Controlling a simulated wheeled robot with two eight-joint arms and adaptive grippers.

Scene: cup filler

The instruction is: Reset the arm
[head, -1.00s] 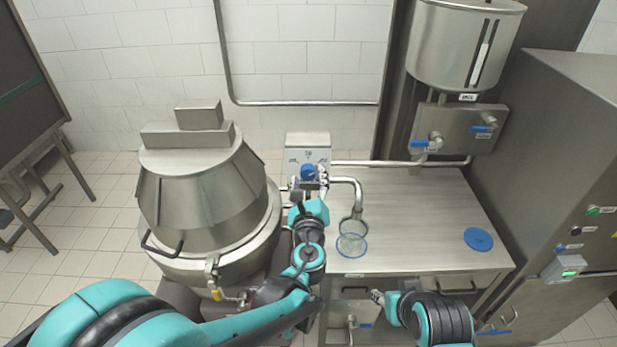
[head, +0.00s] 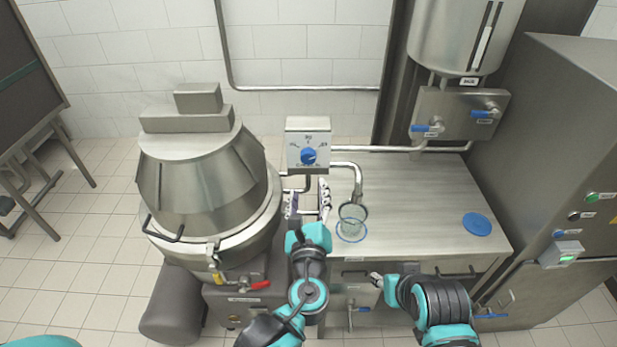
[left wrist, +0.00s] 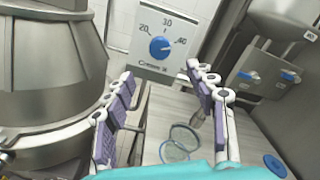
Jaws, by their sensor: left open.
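My left gripper (head: 308,203) is open and empty in front of the dial box. Its two purple-padded fingers stand apart in the left wrist view (left wrist: 163,115). The dial box (head: 308,133) carries a blue knob (head: 308,156) and stands beyond the fingertips, clear of them. A clear cup (head: 351,226) stands on the steel table under the spout (head: 358,187), to the right of the left gripper. My right gripper (head: 377,281) is low at the table's front edge, too small to tell if it is open.
A large steel kettle (head: 205,195) stands close on the left. A blue disc (head: 477,223) lies on the table (head: 425,195) at the right. A tank with blue-handled taps (head: 427,128) is behind. The table between cup and disc is clear.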

